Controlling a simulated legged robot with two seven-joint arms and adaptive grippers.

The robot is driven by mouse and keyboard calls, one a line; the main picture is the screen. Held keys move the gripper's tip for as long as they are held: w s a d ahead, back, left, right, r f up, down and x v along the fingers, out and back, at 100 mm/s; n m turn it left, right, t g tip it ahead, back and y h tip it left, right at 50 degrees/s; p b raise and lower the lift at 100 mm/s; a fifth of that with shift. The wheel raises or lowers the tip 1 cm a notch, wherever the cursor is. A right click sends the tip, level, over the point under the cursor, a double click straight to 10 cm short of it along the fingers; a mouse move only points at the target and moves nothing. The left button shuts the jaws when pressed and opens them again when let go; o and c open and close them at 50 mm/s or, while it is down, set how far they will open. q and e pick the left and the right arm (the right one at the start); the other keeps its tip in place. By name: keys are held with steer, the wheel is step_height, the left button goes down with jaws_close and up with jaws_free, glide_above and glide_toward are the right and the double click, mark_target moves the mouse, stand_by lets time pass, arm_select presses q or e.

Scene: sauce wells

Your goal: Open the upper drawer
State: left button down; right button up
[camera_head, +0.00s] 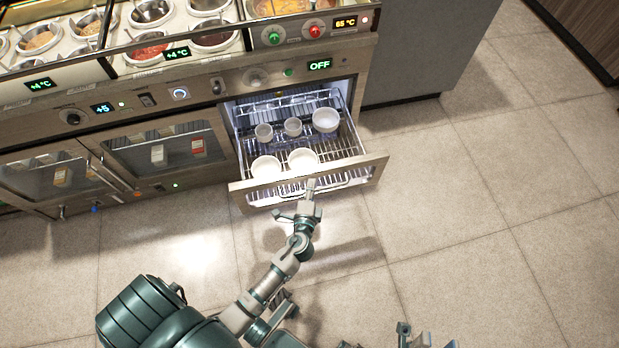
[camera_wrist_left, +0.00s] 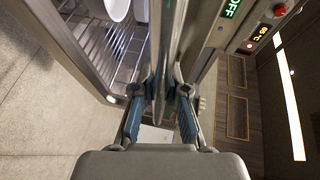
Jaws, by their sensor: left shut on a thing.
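The upper drawer (camera_head: 350,172) is pulled out of the counter, under the panel reading OFF. Its wire basket shows, with several white and grey bowls inside. My left gripper (camera_head: 311,186) is at the middle of the drawer's front edge, its arm reaching up from below. In the left wrist view my left gripper's fingers (camera_wrist_left: 163,90) are shut on the drawer handle (camera_wrist_left: 158,45), a long bar running between them. The handle itself is hard to make out in the head view. Part of my right gripper (camera_head: 420,338) shows at the bottom edge, away from the drawer.
The counter (camera_head: 150,100) holds sauce wells and small displays on top. Glass-fronted doors (camera_head: 165,148) lie left of the drawer. A grey panel (camera_head: 425,50) stands to the right. The tiled floor (camera_head: 480,200) in front and to the right is clear.

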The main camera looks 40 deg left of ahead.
arm_select(q)
steer(key=shift+d+r, duration=0.25)
steer(key=c, duration=1.3)
jaws_free()
steer(key=shift+c, duration=0.2)
steer(key=shift+o, duration=0.8)
steer(key=shift+f, duration=0.1)
steer(key=shift+s, duration=0.1)
steer(key=v, duration=1.2)
steer(key=shift+a+f, duration=0.1)
